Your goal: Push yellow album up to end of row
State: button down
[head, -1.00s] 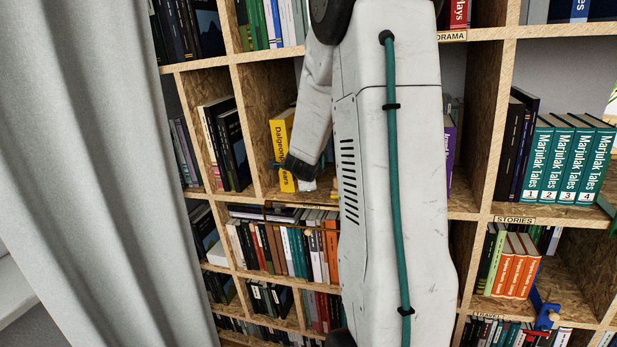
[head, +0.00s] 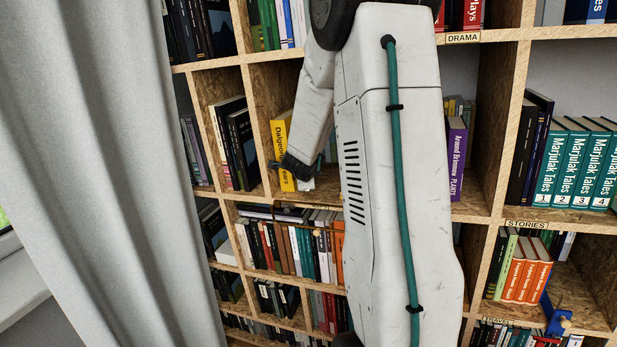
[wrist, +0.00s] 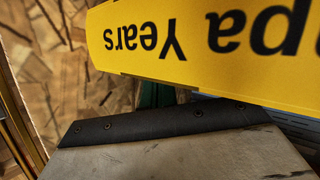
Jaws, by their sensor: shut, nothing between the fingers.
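The yellow album (head: 283,150) stands upright in a shelf compartment left of my arm in the head view. A strip of bare shelf shows between it and the left partition (head: 256,135).
A purple book (head: 457,158) stands right of my arm, which hides the middle of the compartment. Teal volumes (head: 575,165) stand further right. A grey curtain (head: 95,170) hangs at the left.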

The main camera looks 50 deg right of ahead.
jog(key=shift+w+a, duration=0.1)
jog(key=shift+w, duration=0.15)
jog(key=shift+s, duration=0.15)
jog(key=shift+s, duration=0.2)
jog(key=shift+s+a, duration=0.65)
jog(key=shift+a, duration=0.85)
jog(key=shift+s+a, duration=0.65)
jog(key=shift+a, duration=0.8)
jog(key=shift+s+a, duration=0.65)
jog(key=shift+a, duration=0.85)
